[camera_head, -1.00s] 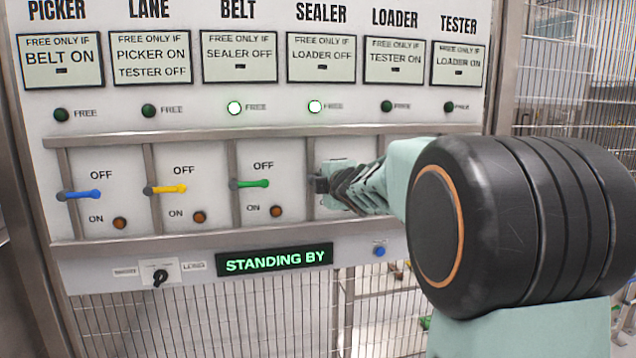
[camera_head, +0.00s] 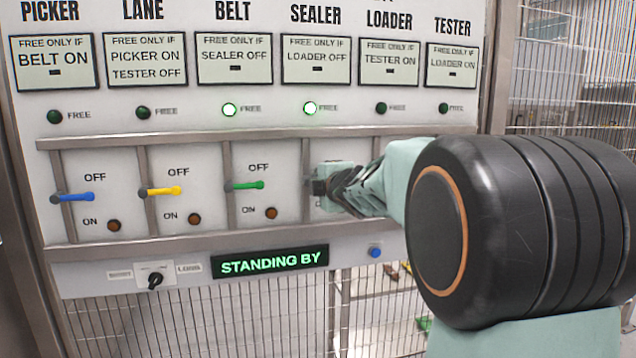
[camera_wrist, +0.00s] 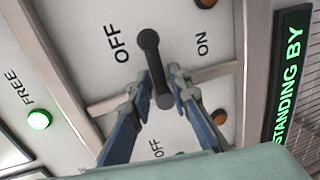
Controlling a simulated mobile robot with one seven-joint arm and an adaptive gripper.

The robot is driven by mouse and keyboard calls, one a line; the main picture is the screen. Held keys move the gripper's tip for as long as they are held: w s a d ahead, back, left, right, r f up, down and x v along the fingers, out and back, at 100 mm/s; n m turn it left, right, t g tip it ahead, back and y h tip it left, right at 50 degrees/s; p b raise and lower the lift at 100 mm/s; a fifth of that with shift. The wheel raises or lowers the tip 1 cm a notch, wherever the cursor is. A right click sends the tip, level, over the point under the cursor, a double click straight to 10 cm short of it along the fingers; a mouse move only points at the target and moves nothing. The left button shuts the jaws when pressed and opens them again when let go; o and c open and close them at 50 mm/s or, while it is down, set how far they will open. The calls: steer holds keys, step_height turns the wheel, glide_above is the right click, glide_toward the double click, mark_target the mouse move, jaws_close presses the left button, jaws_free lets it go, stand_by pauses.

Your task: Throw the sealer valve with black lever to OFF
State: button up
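The sealer valve's black lever (camera_wrist: 148,42) shows in the wrist view, sticking out from the panel with its base between the OFF and ON marks. In the head view my gripper (camera_head: 322,187) is at the sealer column, below the SEALER sign (camera_head: 316,61). The sealer's FREE lamp (camera_head: 310,108) is lit green.
To the left are the green belt lever (camera_head: 246,185), yellow lane lever (camera_head: 163,191) and blue picker lever (camera_head: 73,197). The belt's FREE lamp (camera_head: 229,109) is also lit. A display (camera_head: 270,261) reads STANDING BY. Metal rails (camera_head: 226,185) separate the valve columns.

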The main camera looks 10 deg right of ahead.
steer(key=s+r, duration=0.1)
steer(key=s, duration=0.5)
steer(key=shift+s+r, duration=0.15)
steer(key=shift+s, duration=0.05)
